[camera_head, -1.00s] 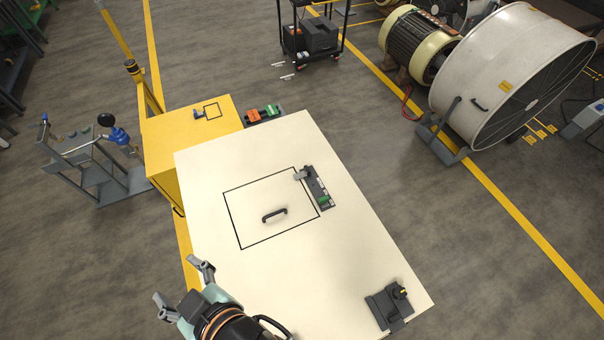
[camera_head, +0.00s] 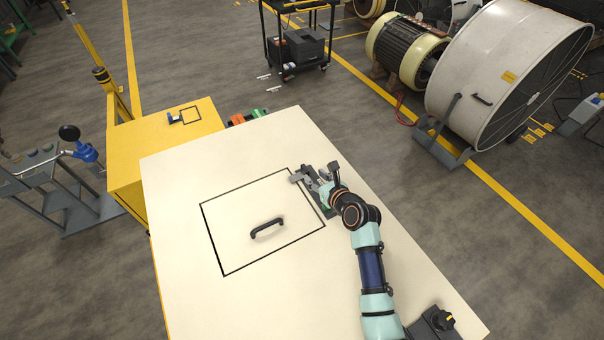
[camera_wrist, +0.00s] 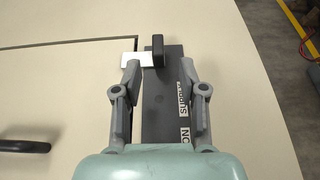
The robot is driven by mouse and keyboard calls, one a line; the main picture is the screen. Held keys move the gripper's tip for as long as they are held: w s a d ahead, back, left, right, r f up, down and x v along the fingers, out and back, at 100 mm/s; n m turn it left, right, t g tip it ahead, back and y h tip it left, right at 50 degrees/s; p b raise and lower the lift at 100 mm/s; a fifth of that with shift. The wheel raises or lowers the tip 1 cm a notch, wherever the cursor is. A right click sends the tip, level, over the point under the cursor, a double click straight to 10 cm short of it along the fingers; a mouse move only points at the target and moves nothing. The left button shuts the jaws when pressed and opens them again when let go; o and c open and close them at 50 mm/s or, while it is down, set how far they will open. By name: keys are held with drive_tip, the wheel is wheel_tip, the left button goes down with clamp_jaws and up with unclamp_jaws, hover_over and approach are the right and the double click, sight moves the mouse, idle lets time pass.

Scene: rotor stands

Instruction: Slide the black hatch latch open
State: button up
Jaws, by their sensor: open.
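The latch is a dark grey plate (camera_wrist: 165,95) with a black knob (camera_wrist: 158,50) and a pale bolt (camera_wrist: 137,59) that reaches left over the hatch outline. In the head view the latch bolt (camera_head: 298,178) lies at the right side of the hatch (camera_head: 240,210), a black-outlined square in the cream top. My gripper (camera_head: 326,180) is over the latch and hides much of it. In the wrist view my open gripper (camera_wrist: 160,70) has a finger on each side of the plate, with the knob ahead between the fingertips. I cannot tell whether they touch it.
A black handle (camera_head: 268,228) stands on the hatch, left of my gripper. A dark device with a knob (camera_head: 438,322) sits at the near right corner of the cream top (camera_head: 180,270). A yellow cabinet (camera_head: 150,150) adjoins at the far left. The left of the top is clear.

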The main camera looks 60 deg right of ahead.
sight(306, 169)
drive_tip(key=b+x, duration=0.3)
drive_tip(key=x, duration=0.4)
drive_tip(key=shift+w+d, duration=0.15)
drive_tip(key=shift+w, duration=0.2)
clamp_jaws()
